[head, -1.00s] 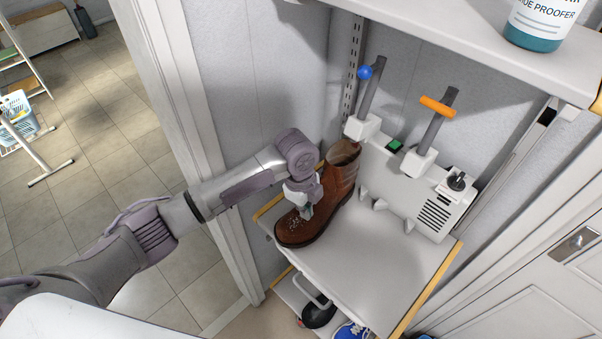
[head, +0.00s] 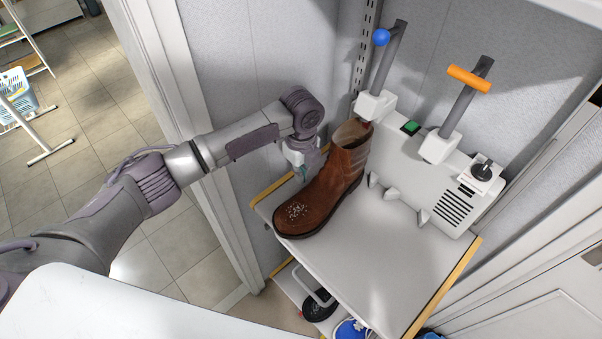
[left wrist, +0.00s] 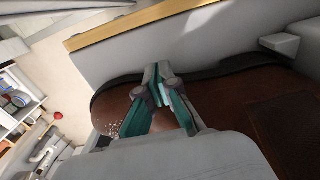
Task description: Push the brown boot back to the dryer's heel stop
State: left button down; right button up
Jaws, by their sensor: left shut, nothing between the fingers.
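The brown boot (head: 322,195) stands upright on the white shelf (head: 375,270), toe toward the lower left, heel toward the dryer (head: 410,185). Small grey wedges stick out along the dryer's front, and one (head: 374,180) is close by the boot's heel; I cannot tell whether they touch. My left gripper (head: 301,173) is shut and empty at the boot's left side, by the instep. In the left wrist view its fingers (left wrist: 158,88) overlap the boot (left wrist: 240,95); contact is unclear. A pale wedge (left wrist: 280,43) shows near the sole there. My right gripper is out of view.
A post with a blue ball (head: 381,37) and one with an orange handle (head: 468,78) rise from the dryer. A wall and door frame stand left of the shelf. The shelf's right part is bare.

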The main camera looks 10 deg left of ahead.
pick_arm(q)
notch_tip(320, 180, down, 3)
jog(key=shift+b, duration=0.95)
jog(key=shift+s+f, duration=0.1)
jog(key=shift+f, duration=0.1)
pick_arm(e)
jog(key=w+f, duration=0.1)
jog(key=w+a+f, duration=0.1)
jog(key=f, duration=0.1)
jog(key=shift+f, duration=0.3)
pick_arm(q)
jog(key=shift+r, duration=0.15)
jog(key=shift+s+d+r+p, duration=0.1)
jog(key=shift+s+d+p, duration=0.35)
jog(key=shift+d+p, duration=0.3)
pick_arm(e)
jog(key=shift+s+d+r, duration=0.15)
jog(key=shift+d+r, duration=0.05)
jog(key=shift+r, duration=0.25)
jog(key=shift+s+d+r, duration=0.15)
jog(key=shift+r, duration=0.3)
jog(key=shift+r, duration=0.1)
